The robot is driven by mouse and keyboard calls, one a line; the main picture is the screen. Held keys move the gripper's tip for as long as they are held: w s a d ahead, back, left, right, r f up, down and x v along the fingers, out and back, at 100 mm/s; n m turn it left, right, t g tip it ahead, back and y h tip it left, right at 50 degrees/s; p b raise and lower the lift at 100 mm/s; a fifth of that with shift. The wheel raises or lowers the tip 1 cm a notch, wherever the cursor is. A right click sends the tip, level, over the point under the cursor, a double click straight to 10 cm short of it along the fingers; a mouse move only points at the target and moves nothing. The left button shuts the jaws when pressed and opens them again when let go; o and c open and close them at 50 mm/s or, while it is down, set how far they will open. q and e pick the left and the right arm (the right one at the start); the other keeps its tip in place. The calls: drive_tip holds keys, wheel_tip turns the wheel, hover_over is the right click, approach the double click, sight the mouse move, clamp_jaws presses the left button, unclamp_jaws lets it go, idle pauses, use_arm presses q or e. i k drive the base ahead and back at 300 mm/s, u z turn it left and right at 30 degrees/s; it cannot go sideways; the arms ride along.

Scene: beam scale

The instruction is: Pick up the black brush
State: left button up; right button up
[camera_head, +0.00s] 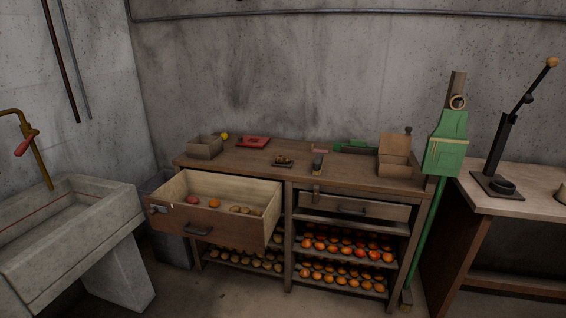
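A small, dark upright object (318,162) stands near the front edge of the wooden workbench (240,160), right of its middle. It may be the black brush, but it is too small to tell. To its left lies a low, dark item (284,162) with something brownish on top, and I cannot tell what it is. Neither of my grippers shows in the head view.
An open drawer (225,234) with fruit and potatoes juts out from the bench's left front. A wooden box (204,147), red item (253,142) and brown box (395,155) stand on top. A concrete sink (70,235) is left, a lever press (498,180) right.

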sight(317, 162)
drive_tip(key=u, duration=0.4)
drive_tip(key=k, duration=0.5)
drive_tip(key=u, duration=0.7)
drive_tip(key=i, duration=0.45)
drive_tip(key=z, duration=0.75)
drive_tip(key=i, duration=1.45)
drive_tip(key=z, duration=1.6)
drive_tip(key=i, duration=0.5)
drive_tip(key=z, duration=0.5)
